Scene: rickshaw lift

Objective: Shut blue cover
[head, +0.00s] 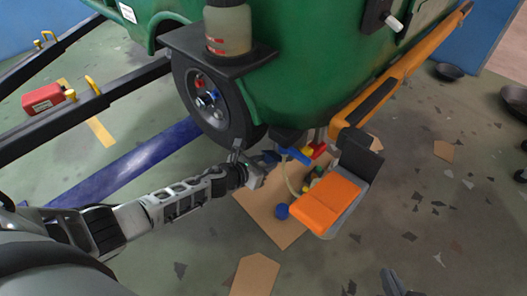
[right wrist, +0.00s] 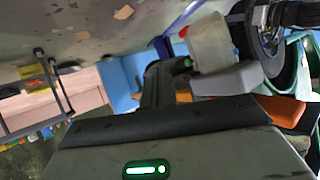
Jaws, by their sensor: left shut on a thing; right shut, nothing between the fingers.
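My left gripper (head: 258,167) reaches in from the left, low beside the green rickshaw body and just right of its wheel. It is shut on a small dark blue part (head: 270,157); the fingers partly hide it, and I cannot tell if this is the blue cover. Right of it are a brighter blue piece (head: 296,155) and a red and yellow piece (head: 315,152). A round blue piece (head: 282,211) lies lower, over the brown cardboard.
The green rickshaw (head: 315,75) with its black wheel (head: 208,95) fills the top middle. An orange and grey block (head: 328,203) stands right of the cardboard (head: 270,222). A blue beam (head: 125,165) lies at left. Dark pans (head: 450,71) sit at right; the lower-right floor is mostly clear.

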